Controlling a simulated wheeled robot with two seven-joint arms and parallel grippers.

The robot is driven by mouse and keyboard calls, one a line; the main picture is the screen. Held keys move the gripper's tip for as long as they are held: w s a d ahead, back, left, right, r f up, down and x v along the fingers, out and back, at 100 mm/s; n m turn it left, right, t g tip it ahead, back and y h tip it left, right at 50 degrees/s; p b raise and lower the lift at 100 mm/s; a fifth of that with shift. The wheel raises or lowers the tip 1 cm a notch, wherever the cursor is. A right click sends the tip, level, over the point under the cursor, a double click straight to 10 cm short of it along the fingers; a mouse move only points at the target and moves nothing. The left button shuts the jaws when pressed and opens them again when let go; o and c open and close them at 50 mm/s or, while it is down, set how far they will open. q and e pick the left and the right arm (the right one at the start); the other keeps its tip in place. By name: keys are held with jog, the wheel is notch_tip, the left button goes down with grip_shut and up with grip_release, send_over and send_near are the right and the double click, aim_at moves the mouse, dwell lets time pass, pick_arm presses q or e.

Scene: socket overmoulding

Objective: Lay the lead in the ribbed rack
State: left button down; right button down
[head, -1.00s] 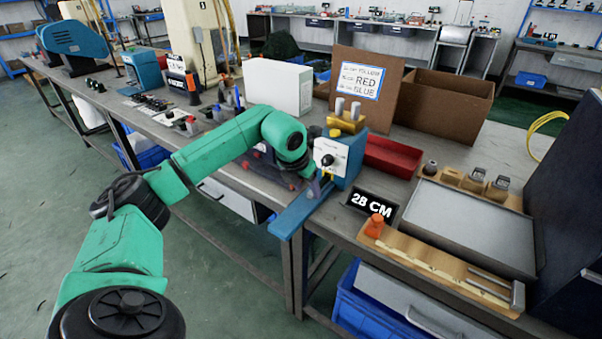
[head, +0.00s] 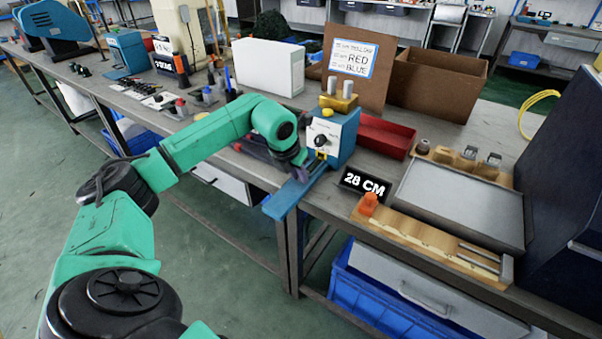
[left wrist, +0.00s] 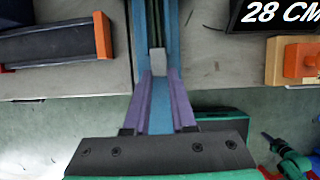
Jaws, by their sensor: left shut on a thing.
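My left gripper (head: 302,174) points down at the blue strip (head: 284,204) in front of the blue-and-white machine (head: 332,138). In the left wrist view its purple fingers (left wrist: 161,88) are closed around a small pale grey piece (left wrist: 158,62), which seems to be part of the lead. The piece is over the blue strip; whether it touches the strip I cannot tell. My right gripper is out of view.
Right of the machine are a red bin (head: 385,136), a "28 CM" sign (head: 365,184), a wooden board with an orange knob (head: 430,237) and a grey tray (head: 460,203). A white box (head: 268,67) stands behind my arm. The bench's front edge is close to the gripper.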

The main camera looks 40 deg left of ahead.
aim_at(291, 192)
pick_arm(q)
jog(key=shift+s+f+b, duration=0.1)
jog(key=shift+s+b, duration=0.55)
jog(key=shift+s, duration=0.7)
jog(key=shift+s+d+b, duration=0.15)
jog(key=shift+s+b, duration=0.65)
jog(key=shift+s, duration=0.4)
jog(key=shift+r, duration=0.25)
notch_tip(291, 192, up, 5)
jog(key=p, duration=0.4)
jog(key=shift+f, duration=0.1)
jog(key=shift+s+f, duration=0.1)
